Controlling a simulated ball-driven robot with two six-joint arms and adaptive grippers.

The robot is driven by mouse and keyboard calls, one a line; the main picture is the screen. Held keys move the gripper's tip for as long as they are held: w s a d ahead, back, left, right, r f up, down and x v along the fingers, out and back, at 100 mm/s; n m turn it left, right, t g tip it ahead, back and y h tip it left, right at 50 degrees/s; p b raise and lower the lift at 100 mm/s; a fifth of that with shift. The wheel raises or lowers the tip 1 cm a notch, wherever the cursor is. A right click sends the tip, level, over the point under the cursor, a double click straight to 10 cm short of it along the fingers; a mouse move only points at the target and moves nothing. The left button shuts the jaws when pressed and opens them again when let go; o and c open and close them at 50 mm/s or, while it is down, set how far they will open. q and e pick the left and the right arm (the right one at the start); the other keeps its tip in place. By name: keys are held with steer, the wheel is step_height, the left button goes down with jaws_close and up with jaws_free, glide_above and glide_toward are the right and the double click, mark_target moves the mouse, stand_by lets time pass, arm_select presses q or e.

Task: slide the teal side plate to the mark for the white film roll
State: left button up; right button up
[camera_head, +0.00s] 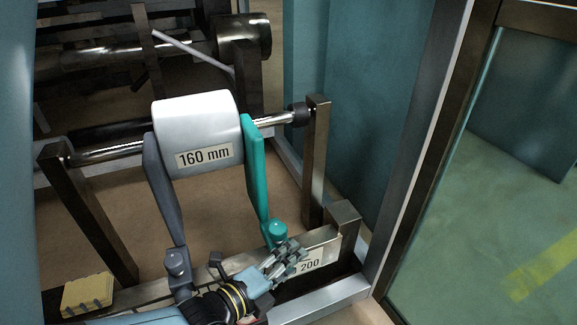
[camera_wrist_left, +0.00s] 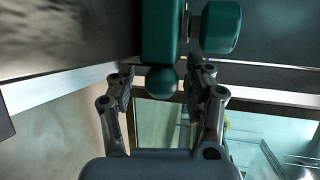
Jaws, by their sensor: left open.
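The teal side plate (camera_head: 256,170) stands upright against the right end of the white film roll (camera_head: 205,112), which has a "160 mm" label. A teal knob (camera_head: 274,232) sits at the plate's foot, by a rail with a scale label (camera_head: 310,263) reading "200"; its other marks are hidden by my arm. My left gripper (camera_head: 293,251) is open just below and right of this knob. In the left wrist view, teal parts (camera_wrist_left: 160,35) show ahead, with a rounded end between the open fingertips. Contact cannot be told. My right gripper is out of view.
A grey side plate (camera_head: 163,190) with its own knob (camera_head: 177,262) stands at the roll's left end. A metal shaft (camera_head: 105,152) carries the roll between two dark posts. A yellow block (camera_head: 88,293) lies at lower left. A glass panel (camera_head: 490,170) stands right.

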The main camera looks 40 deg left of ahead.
arm_select(q)
steer(key=v, duration=1.2)
steer(key=shift+f, duration=0.1)
